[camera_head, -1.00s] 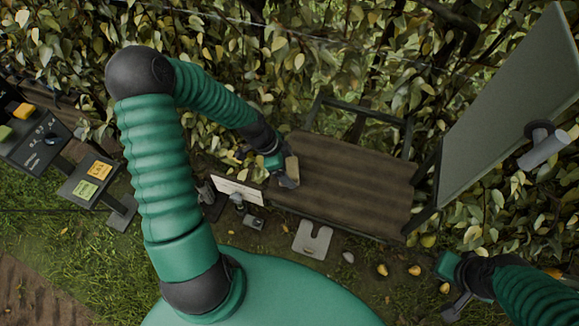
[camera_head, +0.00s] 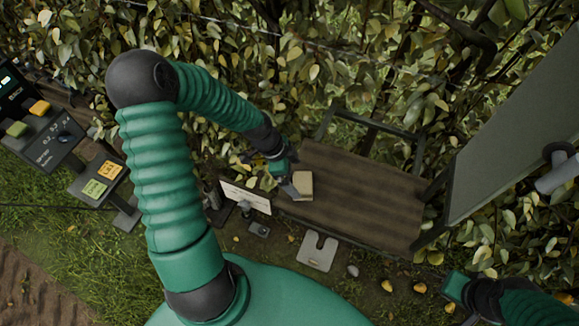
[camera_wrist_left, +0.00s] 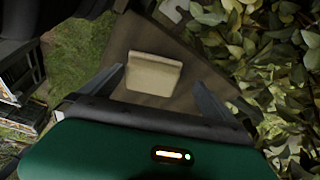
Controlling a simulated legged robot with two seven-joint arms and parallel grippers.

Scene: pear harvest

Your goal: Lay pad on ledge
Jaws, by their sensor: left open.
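The tan pad (camera_head: 303,184) lies on the left end of the brown ledge (camera_head: 360,200), a ridged plank surface. In the left wrist view the pad (camera_wrist_left: 153,76) rests on the brown ledge (camera_wrist_left: 200,98), beyond and between the spread fingers. My left gripper (camera_head: 290,184) is open beside the pad's left side in the head view; its fingers (camera_wrist_left: 160,80) appear clear of the pad in the wrist view. My right gripper (camera_head: 465,303) is at the lower right, away from the ledge, its fingers partly out of frame.
A white sign (camera_head: 246,197) stands just left of the ledge. A grey notched plate (camera_head: 317,250) lies on the ground in front. A large grey panel (camera_head: 515,140) rises at the right. Consoles with coloured blocks (camera_head: 40,107) stand at the far left. Foliage closes the back.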

